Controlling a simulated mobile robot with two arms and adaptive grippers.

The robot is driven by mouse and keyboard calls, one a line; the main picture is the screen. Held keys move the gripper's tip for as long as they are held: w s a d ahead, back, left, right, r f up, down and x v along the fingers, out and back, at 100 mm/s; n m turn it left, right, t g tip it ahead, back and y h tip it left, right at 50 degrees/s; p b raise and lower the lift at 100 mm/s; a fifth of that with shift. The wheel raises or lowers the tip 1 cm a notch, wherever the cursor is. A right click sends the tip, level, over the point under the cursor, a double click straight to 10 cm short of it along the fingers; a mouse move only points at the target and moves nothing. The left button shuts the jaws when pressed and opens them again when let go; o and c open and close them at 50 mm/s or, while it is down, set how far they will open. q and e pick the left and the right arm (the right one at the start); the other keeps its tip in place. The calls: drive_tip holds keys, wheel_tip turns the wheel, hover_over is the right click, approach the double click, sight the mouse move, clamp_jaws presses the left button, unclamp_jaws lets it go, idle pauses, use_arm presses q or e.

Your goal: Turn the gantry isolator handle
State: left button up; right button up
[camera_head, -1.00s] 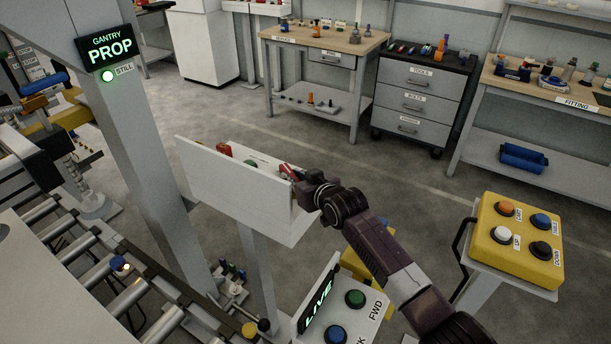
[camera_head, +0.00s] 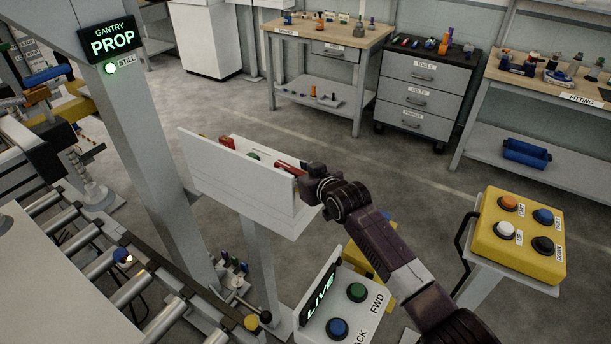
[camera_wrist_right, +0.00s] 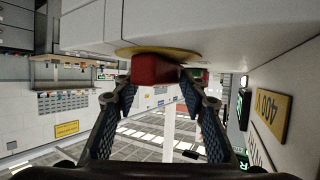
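The red isolator handle (camera_head: 289,167) shows behind the right end of a pale panel on a post. In the right wrist view the red handle (camera_wrist_right: 155,69) stands out from a yellow disc (camera_wrist_right: 160,52) on a pale box face. My right gripper (camera_head: 308,177) is at the handle. In the right wrist view its two fingertips (camera_wrist_right: 157,84) are on either side of the handle and appear closed against it. The handle's far end and label are hidden. My left gripper is not in view.
The pale panel (camera_head: 235,175) stands close to my right gripper. A gantry sign (camera_head: 111,41) reads PROP, with a green STILL lamp. A LIVE box (camera_head: 330,310) with push buttons and a yellow button box (camera_head: 512,240) stand nearby. Roller conveyor (camera_head: 70,243) lies left. Benches are behind.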

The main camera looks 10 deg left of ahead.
drive_tip(key=v, duration=1.1)
drive_tip(key=shift+s+d+r, duration=0.15)
drive_tip(key=shift+s+d, duration=0.05)
drive_tip(key=shift+d, duration=0.05)
